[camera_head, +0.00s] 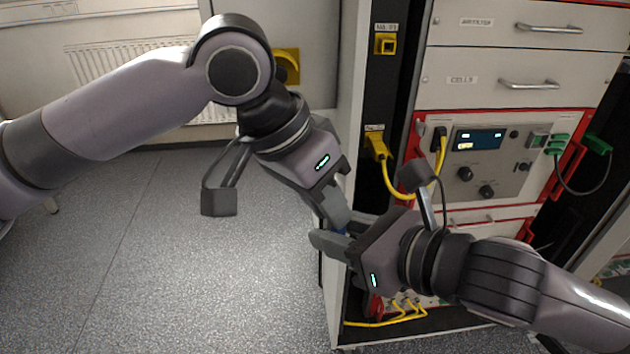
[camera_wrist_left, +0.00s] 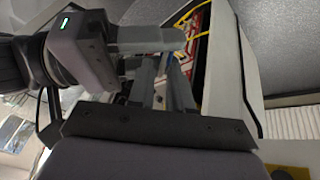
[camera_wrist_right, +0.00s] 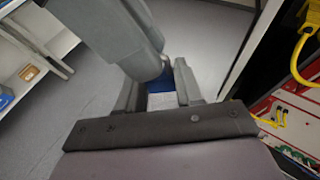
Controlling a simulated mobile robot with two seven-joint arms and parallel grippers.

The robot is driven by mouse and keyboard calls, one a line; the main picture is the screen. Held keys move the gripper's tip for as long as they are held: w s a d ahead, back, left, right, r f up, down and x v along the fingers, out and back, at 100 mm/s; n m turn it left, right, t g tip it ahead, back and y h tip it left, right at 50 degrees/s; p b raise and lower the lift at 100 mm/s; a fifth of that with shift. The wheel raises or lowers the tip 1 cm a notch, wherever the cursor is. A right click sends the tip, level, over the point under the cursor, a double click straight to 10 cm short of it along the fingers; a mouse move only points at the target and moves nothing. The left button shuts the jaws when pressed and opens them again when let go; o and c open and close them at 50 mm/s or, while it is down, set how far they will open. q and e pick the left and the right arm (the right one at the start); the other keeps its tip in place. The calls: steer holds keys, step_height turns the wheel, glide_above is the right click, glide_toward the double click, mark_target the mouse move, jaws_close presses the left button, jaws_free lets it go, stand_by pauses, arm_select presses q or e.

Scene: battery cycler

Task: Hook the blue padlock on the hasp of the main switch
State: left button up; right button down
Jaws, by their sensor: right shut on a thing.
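The blue padlock (camera_wrist_right: 160,84) is between the fingers of my right gripper (camera_wrist_right: 158,88), which is shut on it. In the head view only a sliver of blue (camera_head: 343,232) shows between the two grippers. My left gripper (camera_head: 337,215) comes down from above, its fingertips against or very near the padlock. In the left wrist view its fingers (camera_wrist_left: 168,75) stand close together with a bit of blue beyond them; I cannot tell whether they grip it. A yellow fitting (camera_head: 288,64) on the cabinet's side panel, perhaps the main switch, is partly hidden by my left arm. I cannot make out a hasp.
The cabinet's edge (camera_head: 350,120) stands close behind both grippers. A yellow cable (camera_head: 390,185) loops at its front, near my right wrist. Drawers (camera_head: 520,60) and an instrument panel (camera_head: 480,150) are at the right. The floor (camera_head: 150,260) at the left is clear.

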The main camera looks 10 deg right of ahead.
arm_select(q)
steer(key=shift+d+f, duration=0.1)
steer(key=shift+f, duration=0.05)
jaws_close()
arm_select(e)
steer(key=c, duration=0.6)
jaws_free()
steer(key=shift+c, duration=0.2)
